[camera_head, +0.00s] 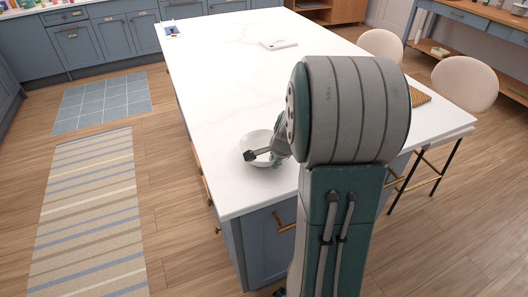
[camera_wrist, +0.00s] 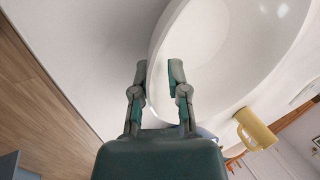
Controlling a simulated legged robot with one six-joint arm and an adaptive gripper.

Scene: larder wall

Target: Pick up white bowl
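The white bowl (camera_head: 251,138) stands on the white island top near its front left edge. It fills much of the wrist view (camera_wrist: 215,45), with its rim curving down past my fingers. My gripper (camera_head: 256,155) is low at the near side of the bowl in the head view. In the wrist view my gripper (camera_wrist: 158,73) has its two fingers apart, with the bowl's edge between them. The left finger is outside the bowl; the right finger overlaps its inner side. I see no clear contact of both fingers with the wall.
The island top (camera_head: 215,75) is clear left of and beyond the bowl. A flat book-like item (camera_head: 278,44) lies farther back. A yellow mug (camera_wrist: 256,130) shows past the bowl in the wrist view. Pale stools (camera_head: 463,82) stand at right. My arm hides part of the top.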

